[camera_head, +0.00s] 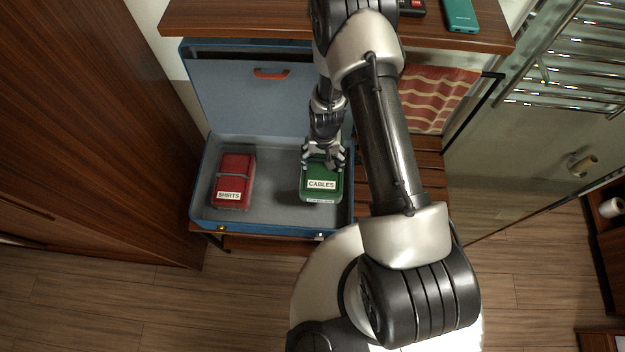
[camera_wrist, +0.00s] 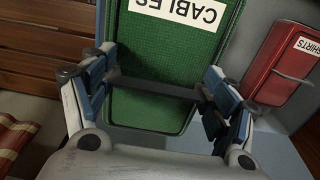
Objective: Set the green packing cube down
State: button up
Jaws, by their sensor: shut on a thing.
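The green packing cube (camera_head: 322,186), labelled CABLES, is at the right side of the open blue suitcase (camera_head: 270,229). My gripper (camera_head: 323,158) is over its back part and shut on it. In the wrist view the green cube (camera_wrist: 160,100) lies between the two fingers of my gripper (camera_wrist: 155,90), with a dark strap or handle across it. Whether the cube's underside touches the suitcase floor I cannot tell. The red packing cube (camera_head: 233,180), labelled SHIRTS, lies at the left of the suitcase; it also shows in the wrist view (camera_wrist: 285,70).
The suitcase lid (camera_head: 245,95) stands open at the back. A wooden counter (camera_head: 240,18) overhangs behind it, with a teal object (camera_head: 460,14) on top. A striped towel (camera_head: 440,98) hangs at right. The suitcase floor between the cubes (camera_head: 277,175) is bare.

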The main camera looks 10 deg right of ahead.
notch_tip(320, 180, down, 15)
jog(key=b, duration=0.3)
jog(key=shift+r+b, duration=0.2)
jog(key=shift+b, duration=0.15)
jog(key=shift+f, duration=0.2)
jog(key=o, duration=1.8)
jog(key=shift+r, duration=0.15)
